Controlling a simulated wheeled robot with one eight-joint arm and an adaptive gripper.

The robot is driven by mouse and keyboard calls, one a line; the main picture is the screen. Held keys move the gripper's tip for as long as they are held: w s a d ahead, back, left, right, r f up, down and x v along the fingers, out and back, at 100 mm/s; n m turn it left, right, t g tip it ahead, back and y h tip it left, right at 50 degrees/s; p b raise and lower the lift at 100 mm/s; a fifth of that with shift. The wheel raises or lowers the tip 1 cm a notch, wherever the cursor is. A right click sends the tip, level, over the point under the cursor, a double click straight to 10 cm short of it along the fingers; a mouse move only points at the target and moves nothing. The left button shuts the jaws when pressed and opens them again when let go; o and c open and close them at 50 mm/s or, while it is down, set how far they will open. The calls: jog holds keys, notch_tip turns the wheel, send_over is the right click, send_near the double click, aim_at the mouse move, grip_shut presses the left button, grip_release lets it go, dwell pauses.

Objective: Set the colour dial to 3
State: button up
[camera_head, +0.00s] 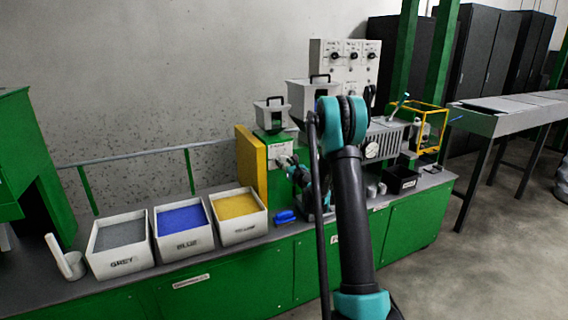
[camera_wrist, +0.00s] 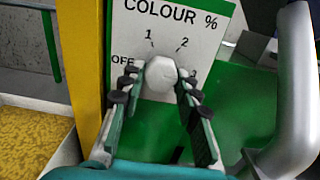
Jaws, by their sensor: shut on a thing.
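The colour dial (camera_wrist: 160,80) is a pale faceted knob on a white panel (camera_wrist: 205,35) marked "COLOUR %" in the wrist view. OFF shows at its left, 1 at its upper left and 2 at its upper right. My gripper (camera_wrist: 161,76) is shut on the dial, one finger on each side. No pointer on the knob is clear, so its setting cannot be told. In the head view the panel (camera_head: 279,152) is on the green machine, and my gripper is small and partly hidden by my arm.
A yellow plate (camera_head: 251,168) stands just left of the panel. Bins of grey (camera_head: 119,235), blue (camera_head: 183,218) and yellow (camera_head: 237,205) granules line the bench to the left. A thick grey curved part (camera_wrist: 296,95) is close on the right in the wrist view.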

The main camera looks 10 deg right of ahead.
jog(key=o, duration=1.1)
jog(key=shift+o, duration=0.2)
jog(key=v, duration=1.2)
